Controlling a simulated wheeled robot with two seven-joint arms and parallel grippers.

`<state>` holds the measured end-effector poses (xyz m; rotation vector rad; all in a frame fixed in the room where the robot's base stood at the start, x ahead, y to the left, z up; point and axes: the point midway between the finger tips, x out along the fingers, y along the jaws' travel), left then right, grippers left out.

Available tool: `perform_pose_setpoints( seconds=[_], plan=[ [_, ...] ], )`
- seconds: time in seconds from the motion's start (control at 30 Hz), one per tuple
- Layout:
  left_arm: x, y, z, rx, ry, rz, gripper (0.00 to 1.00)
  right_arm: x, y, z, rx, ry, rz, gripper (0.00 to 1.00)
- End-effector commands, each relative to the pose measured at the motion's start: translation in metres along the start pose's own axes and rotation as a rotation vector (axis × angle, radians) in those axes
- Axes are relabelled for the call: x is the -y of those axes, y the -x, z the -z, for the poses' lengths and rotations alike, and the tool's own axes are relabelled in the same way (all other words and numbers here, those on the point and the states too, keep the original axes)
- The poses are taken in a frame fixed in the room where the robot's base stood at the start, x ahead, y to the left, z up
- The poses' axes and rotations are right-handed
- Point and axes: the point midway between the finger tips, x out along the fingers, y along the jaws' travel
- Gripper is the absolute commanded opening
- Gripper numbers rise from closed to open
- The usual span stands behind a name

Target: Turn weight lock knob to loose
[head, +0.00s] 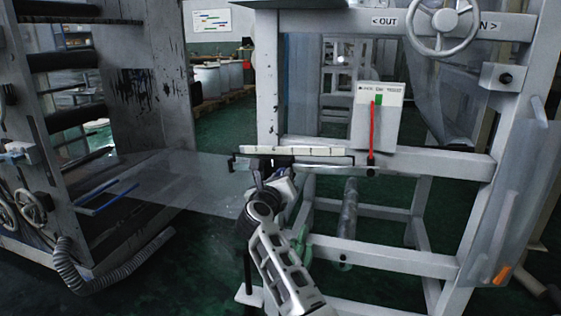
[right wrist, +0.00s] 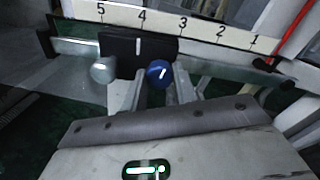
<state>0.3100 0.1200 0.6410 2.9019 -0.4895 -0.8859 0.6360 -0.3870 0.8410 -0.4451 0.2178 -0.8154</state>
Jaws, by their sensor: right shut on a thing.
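The weight lock knob (right wrist: 159,72) is a round blue knob with a white line, tilted a little to the right from upright, in the right wrist view. My right gripper (right wrist: 158,88) is shut on it, one finger on each side; in the head view the gripper (head: 275,175) reaches up to the rail and hides the knob. The knob sits at the lower right of a dark sliding block (right wrist: 134,52) with a white mark near 4 on the numbered scale (right wrist: 205,27). A grey ball (right wrist: 103,70) is at the block's lower left. My left gripper is not in view.
The scale (head: 315,151) and rail lie across the white machine frame (head: 268,80). A red lever (head: 372,130) stands in front of a white box (head: 392,112) to the right. A handwheel (head: 443,28) is above. A clear film sheet (head: 180,185) stretches to the left.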

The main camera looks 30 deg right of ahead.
Motion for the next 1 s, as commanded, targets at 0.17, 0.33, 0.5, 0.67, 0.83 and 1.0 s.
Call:
perform_pose_setpoints(
  seconds=[0.17, 0.33, 0.5, 0.67, 0.83, 1.0],
  plan=[
    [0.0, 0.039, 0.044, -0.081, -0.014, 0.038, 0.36, 0.002, 0.001, -0.006, -0.008, 0.171, -0.003, 0.06],
    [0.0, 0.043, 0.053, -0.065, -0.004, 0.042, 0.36, 0.002, 0.001, -0.005, -0.013, 0.332, -0.003, 0.06],
    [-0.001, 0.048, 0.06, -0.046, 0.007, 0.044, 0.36, 0.001, 0.001, -0.005, -0.018, 0.494, -0.003, 0.06],
    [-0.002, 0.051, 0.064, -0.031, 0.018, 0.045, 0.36, 0.001, 0.001, -0.004, -0.021, 0.642, -0.002, 0.06],
    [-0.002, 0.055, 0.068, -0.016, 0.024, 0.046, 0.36, 0.0, 0.001, -0.004, -0.025, 0.783, -0.001, 0.06],
    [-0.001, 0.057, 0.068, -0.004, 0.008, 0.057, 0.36, -0.001, 0.001, -0.003, -0.029, 0.895, -0.001, 0.06]
  ],
)
